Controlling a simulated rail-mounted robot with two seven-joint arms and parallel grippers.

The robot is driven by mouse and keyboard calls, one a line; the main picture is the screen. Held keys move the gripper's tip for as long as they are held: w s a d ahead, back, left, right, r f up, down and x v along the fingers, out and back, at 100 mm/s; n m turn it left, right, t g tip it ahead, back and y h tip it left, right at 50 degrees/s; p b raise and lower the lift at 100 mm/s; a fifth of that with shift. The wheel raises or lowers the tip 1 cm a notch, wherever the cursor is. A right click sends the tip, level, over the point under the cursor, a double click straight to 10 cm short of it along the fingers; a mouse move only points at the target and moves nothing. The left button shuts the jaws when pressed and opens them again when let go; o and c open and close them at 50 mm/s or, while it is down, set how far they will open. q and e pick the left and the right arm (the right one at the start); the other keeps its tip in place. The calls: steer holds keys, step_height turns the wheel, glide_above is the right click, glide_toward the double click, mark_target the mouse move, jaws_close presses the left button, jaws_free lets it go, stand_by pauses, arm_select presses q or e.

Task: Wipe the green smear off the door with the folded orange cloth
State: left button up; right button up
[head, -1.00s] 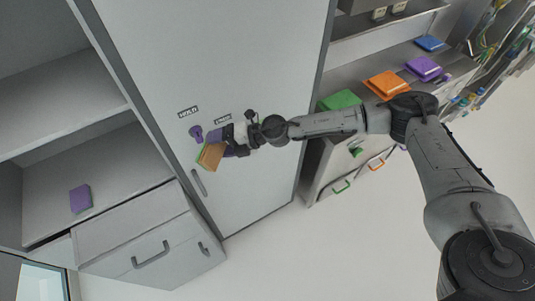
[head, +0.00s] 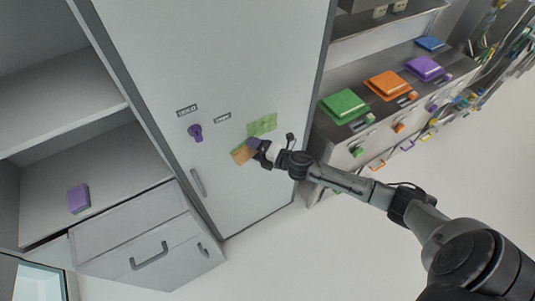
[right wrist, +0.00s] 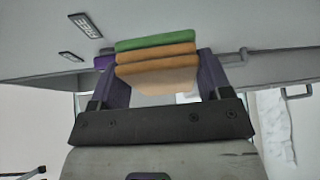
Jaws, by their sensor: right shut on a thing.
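The green smear (head: 262,125) is a pale green patch on the grey door (head: 240,60), right of the labels. The folded orange cloth (head: 242,154) is just below and left of the smear in the head view. My right gripper (head: 254,147) is shut on the cloth. In the right wrist view the cloth (right wrist: 156,62) sits between the purple fingers, as stacked orange layers with a green layer on the door side. The cloth is close to the door; I cannot tell whether it touches. My left gripper is not in view.
A purple knob (head: 195,132) and a bar handle (head: 198,182) are on the door, left of the cloth. Open shelves with a purple block (head: 79,198) stand at left. A counter with green (head: 344,106), orange (head: 387,85) and purple lidded bins is at right.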

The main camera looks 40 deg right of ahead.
mark_target(250, 134)
steer(key=s+d+f+m+t+h, duration=0.1)
steer(key=s+d+f+h, duration=0.1)
steer(key=d+f, duration=0.2)
steer(key=w, duration=0.2)
steer(key=w+d+b, duration=0.1)
steer(key=w, duration=0.1)
steer(key=w+b, duration=0.1)
steer(key=shift+w+d+f, duration=0.2)
steer(key=shift+w+f, duration=0.1)
steer(key=shift+w, duration=0.1)
stand_by(0.4)
steer(key=shift+w+d, duration=0.1)
steer(key=shift+w, duration=0.35)
steer(key=shift+w+d+b, duration=0.1)
steer(key=shift+w+b, duration=0.35)
stand_by(0.3)
steer(key=shift+d, duration=0.1)
